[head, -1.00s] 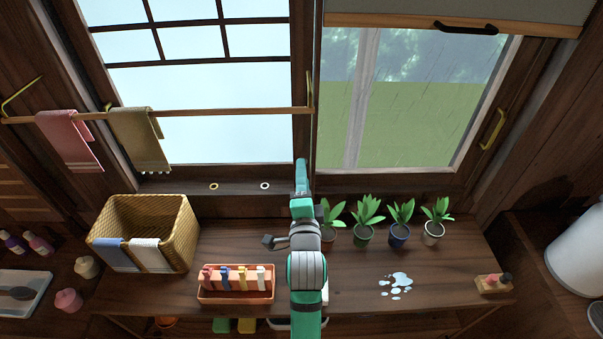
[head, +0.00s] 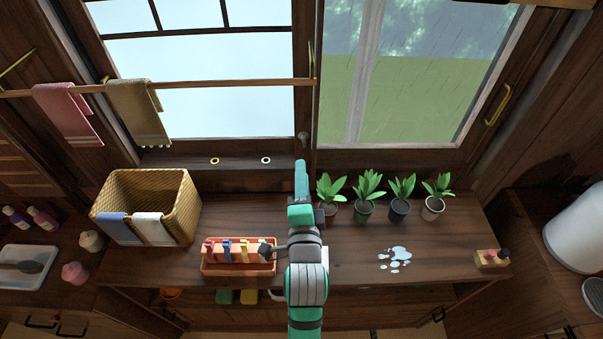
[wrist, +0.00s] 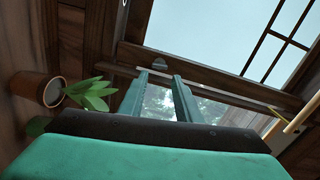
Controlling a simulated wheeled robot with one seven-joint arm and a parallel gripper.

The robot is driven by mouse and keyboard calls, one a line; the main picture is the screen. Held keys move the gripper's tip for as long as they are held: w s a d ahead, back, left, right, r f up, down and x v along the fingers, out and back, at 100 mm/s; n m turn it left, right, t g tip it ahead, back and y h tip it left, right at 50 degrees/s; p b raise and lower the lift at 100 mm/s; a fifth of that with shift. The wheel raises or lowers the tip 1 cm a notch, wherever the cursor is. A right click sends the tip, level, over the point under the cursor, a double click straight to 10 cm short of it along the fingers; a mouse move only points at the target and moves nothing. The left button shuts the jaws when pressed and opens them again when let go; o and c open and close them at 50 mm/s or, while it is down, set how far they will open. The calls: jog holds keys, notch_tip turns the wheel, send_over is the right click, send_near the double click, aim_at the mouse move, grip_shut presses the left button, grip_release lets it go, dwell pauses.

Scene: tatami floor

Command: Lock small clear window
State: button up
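The window with the clear pane (head: 425,100) is at the right in the head view, with rain and green outside. A paler window (head: 210,95) with dark bars is to its left. A small grey fitting, apparently the lock (head: 303,139), sits low on the frame between them; its lock state is too small to tell. It also seems to show in the wrist view (wrist: 160,66), just beyond the fingertips. My gripper (head: 301,163) is just below the fitting in the head view. In the wrist view my gripper (wrist: 160,77) has its fingers apart with nothing between them.
Several potted plants (head: 363,209) stand on the counter right of my arm; one pot (wrist: 38,90) is close in the wrist view. A wicker basket (head: 183,222) and an orange tray (head: 240,270) are at left. A towel rail (head: 220,83) crosses the left window. A puddle (head: 394,259) lies at right.

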aim_at(304, 141)
jog(key=shift+a+f+n, duration=0.1)
jog(key=shift+a+n, duration=0.05)
jog(key=shift+n, duration=0.25)
jog(key=c, duration=0.5)
jog(key=shift+w+a+f+n, duration=0.15)
jog(key=shift+f+n, duration=0.05)
jog(key=shift+n, duration=0.5)
grip_shut()
jog(key=a+f+n+h, duration=0.15)
jog(key=a+n, duration=0.25)
jog(key=n, duration=1.1)
jog(key=a+n+h, duration=0.3)
jog(key=a+n, duration=0.1)
jog(key=n, duration=1.2)
jog(key=shift+w+d+r, duration=0.1)
jog(key=shift+w+d, duration=1.05)
jog(key=shift+w, duration=0.45)
jog(key=shift+w+d+r, duration=0.15)
jog(key=shift+w+d, duration=0.95)
jog(key=shift+w, duration=0.5)
jog(key=shift+w+d+r, duration=0.1)
jog(key=shift+w+d, duration=1.05)
jog(key=shift+w, duration=0.45)
